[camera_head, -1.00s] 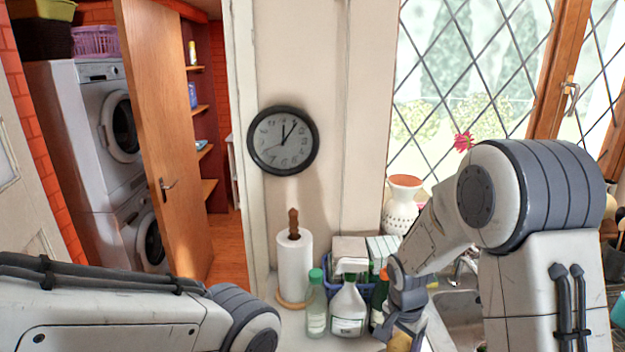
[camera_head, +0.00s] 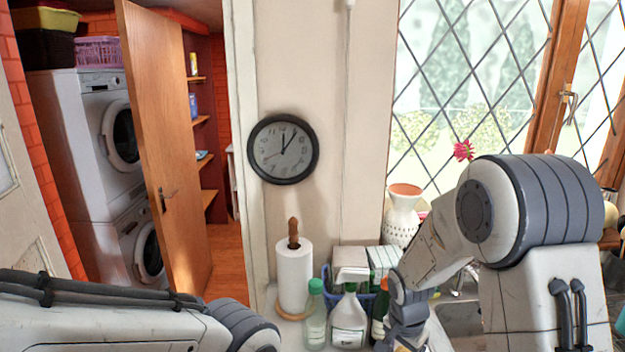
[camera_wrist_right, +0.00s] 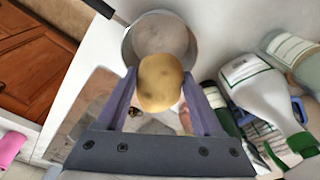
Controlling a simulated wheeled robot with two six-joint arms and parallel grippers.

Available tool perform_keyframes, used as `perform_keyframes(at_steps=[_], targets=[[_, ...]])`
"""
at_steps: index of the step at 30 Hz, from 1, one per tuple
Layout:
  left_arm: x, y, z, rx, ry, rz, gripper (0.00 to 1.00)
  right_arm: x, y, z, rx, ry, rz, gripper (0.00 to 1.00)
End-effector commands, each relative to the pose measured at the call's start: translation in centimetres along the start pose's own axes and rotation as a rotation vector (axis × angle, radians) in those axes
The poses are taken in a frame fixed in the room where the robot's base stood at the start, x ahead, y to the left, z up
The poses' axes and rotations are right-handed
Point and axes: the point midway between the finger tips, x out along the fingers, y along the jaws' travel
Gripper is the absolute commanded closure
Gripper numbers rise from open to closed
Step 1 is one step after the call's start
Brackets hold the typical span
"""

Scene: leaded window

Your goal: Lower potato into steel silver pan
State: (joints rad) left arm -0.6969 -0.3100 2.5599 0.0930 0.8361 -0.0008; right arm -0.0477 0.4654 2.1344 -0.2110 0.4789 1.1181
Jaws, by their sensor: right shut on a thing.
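The potato (camera_wrist_right: 160,82) is yellow-brown and sits between the two fingers of my right gripper (camera_wrist_right: 160,90) in the right wrist view. The gripper is shut on it. The steel silver pan (camera_wrist_right: 128,45) lies beyond the potato, its round rim and pale inside partly hidden by it. The potato overlaps the pan's near part in this view; I cannot tell how high above it the potato is. In the head view my right gripper (camera_head: 400,345) is at the bottom edge, mostly cut off, and the pan does not show. My left gripper is outside the frames; only its arm shows.
A clear spray-type bottle (camera_head: 348,322) and a green-capped bottle (camera_head: 315,318) stand left of my right gripper. A paper towel roll (camera_head: 294,275) stands behind them. In the wrist view, bottles (camera_wrist_right: 255,85) crowd the right side, and a wooden board (camera_wrist_right: 88,105) lies left.

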Motion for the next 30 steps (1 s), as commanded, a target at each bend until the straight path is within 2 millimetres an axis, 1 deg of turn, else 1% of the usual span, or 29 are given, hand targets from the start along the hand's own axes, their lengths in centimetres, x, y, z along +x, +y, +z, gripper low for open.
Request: perform_keyframes(at_steps=[1,30], targets=[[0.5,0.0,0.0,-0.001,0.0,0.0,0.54,0.5,0.0,0.1,0.0,0.0,0.0,0.91],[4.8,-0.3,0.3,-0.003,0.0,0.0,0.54,5.3,0.0,0.6,0.0,0.0,0.0,0.91]])
